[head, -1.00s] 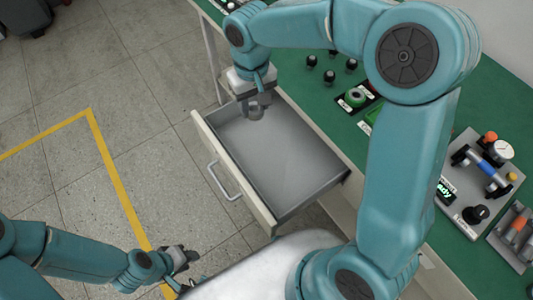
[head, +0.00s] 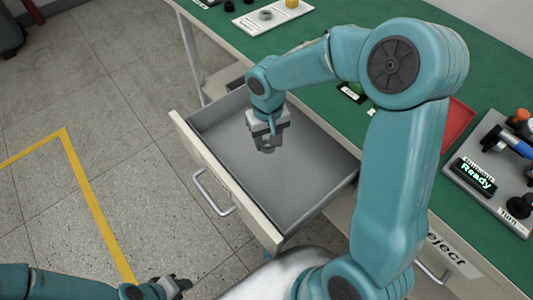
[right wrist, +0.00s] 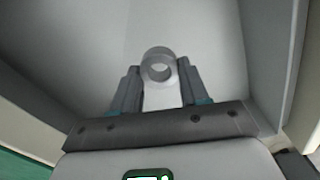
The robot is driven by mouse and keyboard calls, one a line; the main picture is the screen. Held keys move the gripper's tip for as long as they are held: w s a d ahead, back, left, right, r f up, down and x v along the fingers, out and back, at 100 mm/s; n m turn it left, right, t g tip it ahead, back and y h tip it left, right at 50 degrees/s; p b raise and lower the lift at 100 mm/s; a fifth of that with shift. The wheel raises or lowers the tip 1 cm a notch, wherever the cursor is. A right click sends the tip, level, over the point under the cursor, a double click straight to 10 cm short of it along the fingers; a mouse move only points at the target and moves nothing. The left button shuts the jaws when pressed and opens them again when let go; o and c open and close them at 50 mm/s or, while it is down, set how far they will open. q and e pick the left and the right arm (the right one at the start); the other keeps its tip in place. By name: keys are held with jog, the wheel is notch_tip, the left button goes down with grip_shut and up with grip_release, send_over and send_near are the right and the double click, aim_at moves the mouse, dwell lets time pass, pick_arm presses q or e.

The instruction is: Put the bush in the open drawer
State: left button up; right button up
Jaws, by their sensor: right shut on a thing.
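The bush (right wrist: 158,55), a short grey ring, is between the fingertips of my right gripper (right wrist: 158,75) in the right wrist view. My right gripper (head: 268,145) is shut on it and points down over the open drawer (head: 215,172). The drawer is grey inside, with a pale front and a bar handle, and looks empty. I cannot tell how far the bush is above the drawer floor. My left gripper (head: 178,286) is low at the bottom edge of the head view, away from the drawer; its jaw opening is unclear.
The green-topped bench (head: 305,45) runs along the drawer's far side. It carries a red tray (head: 458,122) and a grey fixture with a "Ready" display (head: 476,174). A "Reject" label (head: 447,249) marks another drawer front at lower right. Free floor lies left.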

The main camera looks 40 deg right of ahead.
aim_at(267, 159)
notch_tip(267, 159, down, 7)
jog(key=shift+w+r+b, duration=0.1)
jog(key=shift+r+b, duration=0.1)
jog(key=shift+b, duration=0.35)
jog(key=shift+r, duration=0.1)
jog(key=shift+f, duration=0.2)
jog(key=o, duration=1.2)
jog(key=shift+r, duration=0.1)
